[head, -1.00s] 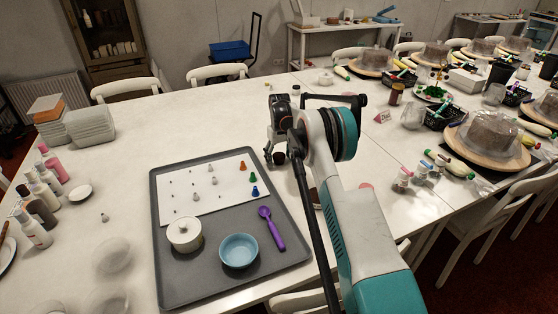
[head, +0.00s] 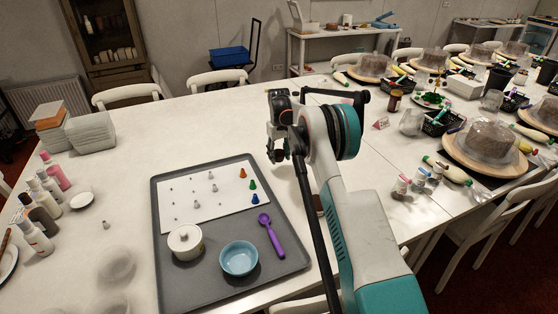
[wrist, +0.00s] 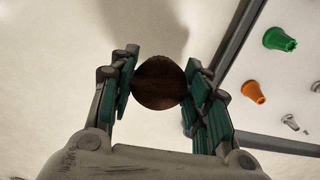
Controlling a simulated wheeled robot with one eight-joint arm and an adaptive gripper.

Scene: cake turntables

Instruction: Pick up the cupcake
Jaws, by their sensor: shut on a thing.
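The cupcake (wrist: 160,84) shows in the wrist view as a dark brown round shape between the two green-padded fingers. My gripper (wrist: 160,74) is shut on it, with one finger on each side. In the head view my gripper (head: 278,146) hangs over the white table just right of the grey tray's far right corner. The cupcake is hard to make out there, dark against the gripper. A shadow falls on the table beyond the fingers in the wrist view.
Bottles (head: 42,212) stand at left. Covered cakes (head: 486,145) fill the right. The table behind the tray is mostly clear.

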